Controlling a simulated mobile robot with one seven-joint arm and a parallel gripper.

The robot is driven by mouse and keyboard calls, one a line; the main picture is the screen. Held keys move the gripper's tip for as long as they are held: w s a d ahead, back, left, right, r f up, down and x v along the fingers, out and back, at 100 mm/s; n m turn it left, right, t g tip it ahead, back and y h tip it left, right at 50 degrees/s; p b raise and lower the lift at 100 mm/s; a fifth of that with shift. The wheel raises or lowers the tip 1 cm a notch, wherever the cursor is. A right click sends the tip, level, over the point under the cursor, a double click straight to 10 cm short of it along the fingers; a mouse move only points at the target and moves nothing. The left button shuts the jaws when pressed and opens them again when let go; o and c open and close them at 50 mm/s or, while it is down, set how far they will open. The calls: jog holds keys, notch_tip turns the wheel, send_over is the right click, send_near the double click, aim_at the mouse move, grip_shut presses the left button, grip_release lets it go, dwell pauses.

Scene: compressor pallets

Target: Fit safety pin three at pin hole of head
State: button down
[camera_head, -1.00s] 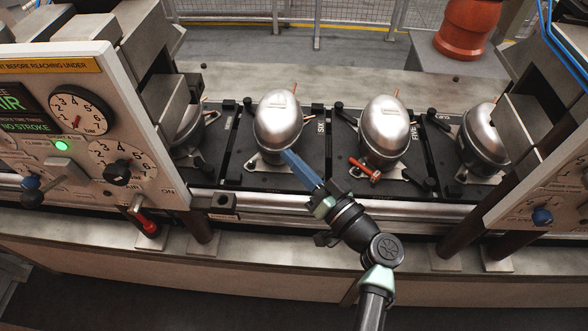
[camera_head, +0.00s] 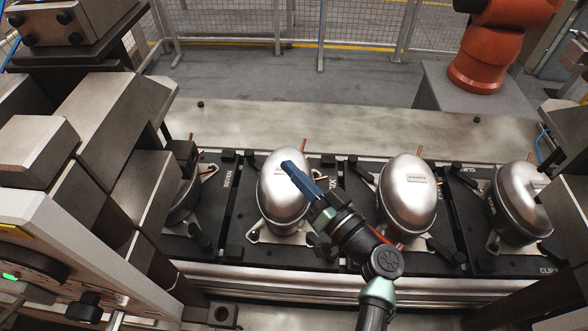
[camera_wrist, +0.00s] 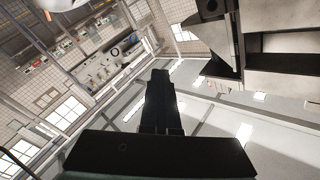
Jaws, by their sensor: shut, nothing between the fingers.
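My gripper (camera_head: 288,166) has long blue fingers, shut and empty. In the head view its tip overlaps the top of a silver compressor (camera_head: 277,208) left of centre; I cannot tell whether it touches. In the wrist view my gripper (camera_wrist: 160,75) is a dark shape against the far hall, with nothing between the fingers. No safety pin can be made out clearly now, and no pin hole can be identified. My arm hides part of the ground between the two middle compressors.
Other compressors stand on black pallets to the right (camera_head: 407,195) and far right (camera_head: 515,205); another is partly hidden at left. Grey press blocks (camera_head: 110,120) and a control panel (camera_head: 60,265) crowd the left. An orange robot (camera_head: 480,60) stands behind.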

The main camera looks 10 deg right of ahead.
jog(key=shift+s, duration=0.1)
jog(key=shift+w+a+p, duration=0.2)
jog(key=shift+a+p, duration=0.15)
jog(key=shift+a, duration=0.6)
jog(key=shift+w+a+p, duration=0.25)
jog(key=shift+a+p, duration=0.15)
jog(key=shift+a, duration=0.55)
jog(key=shift+w+a+p, duration=0.2)
jog(key=shift+a+p, duration=0.15)
jog(key=shift+a, duration=0.6)
jog(key=w+r+n+g+y+b, duration=0.2)
jog(key=r+n+g+y, duration=0.4)
jog(key=r, duration=1.4)
jog(key=shift+w+d+n+g+y, duration=0.3)
jog(key=shift+w+g+y, duration=0.2)
jog(key=shift+g, duration=0.4)
dwell(2.6)
